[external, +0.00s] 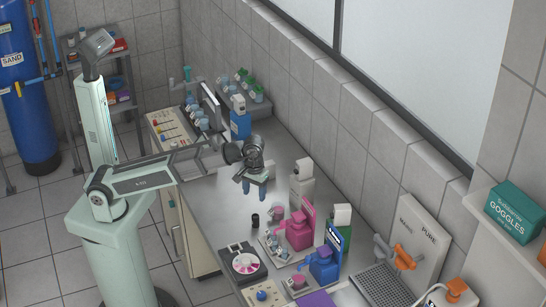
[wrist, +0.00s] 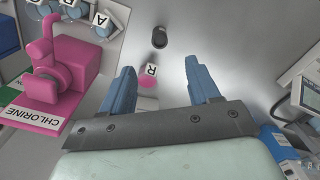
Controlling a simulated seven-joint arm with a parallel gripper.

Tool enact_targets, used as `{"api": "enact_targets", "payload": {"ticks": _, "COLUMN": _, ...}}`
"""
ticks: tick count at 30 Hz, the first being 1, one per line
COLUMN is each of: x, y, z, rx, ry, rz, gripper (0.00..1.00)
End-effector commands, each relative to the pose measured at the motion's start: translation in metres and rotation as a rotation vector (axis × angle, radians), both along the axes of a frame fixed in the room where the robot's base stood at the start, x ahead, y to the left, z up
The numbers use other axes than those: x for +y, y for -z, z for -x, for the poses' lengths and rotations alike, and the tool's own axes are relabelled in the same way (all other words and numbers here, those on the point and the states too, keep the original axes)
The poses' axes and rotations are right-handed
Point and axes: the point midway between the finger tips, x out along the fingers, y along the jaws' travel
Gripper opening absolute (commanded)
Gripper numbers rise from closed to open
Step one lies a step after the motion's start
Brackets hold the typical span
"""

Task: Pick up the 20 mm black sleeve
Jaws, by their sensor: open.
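The black sleeve (external: 255,220) is a small dark cylinder standing on the grey bench (external: 215,213), left of the pink dispenser. In the wrist view the black sleeve (wrist: 160,38) shows near the top centre, beyond the fingertips, its dark top facing the camera. My gripper (external: 255,198) has blue fingers pointing down above the bench, further back than the sleeve. In the wrist view my gripper (wrist: 160,70) is open. A pink piece with a white tag marked R (wrist: 149,77) shows between its fingers, apparently below them. Nothing is held.
A pink chlorine dispenser (external: 299,232) and a blue dispenser (external: 323,264) stand right of the sleeve. A black tray with a pink-and-white disc (external: 246,264) lies in front. A blue bottle (external: 240,122) stands behind my gripper. The bench left of the sleeve is clear.

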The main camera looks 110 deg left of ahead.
Motion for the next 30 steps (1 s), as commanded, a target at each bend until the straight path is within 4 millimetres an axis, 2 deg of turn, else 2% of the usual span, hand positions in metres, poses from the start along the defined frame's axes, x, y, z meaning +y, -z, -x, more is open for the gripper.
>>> {"api": "enact_targets", "payload": {"ticks": 7, "x": 0.001, "y": 0.009, "z": -0.001, "rx": -0.015, "ry": 0.07, "rz": -0.003, "gripper": 0.61}}
{"api": "enact_targets", "payload": {"ticks": 21, "x": 0.001, "y": 0.073, "z": -0.001, "rx": -0.014, "ry": 0.07, "rz": -0.002, "gripper": 0.61}}
{"api": "enact_targets", "payload": {"ticks": 30, "x": 0.001, "y": 0.087, "z": -0.001, "rx": -0.015, "ry": 0.069, "rz": -0.003, "gripper": 0.61}}
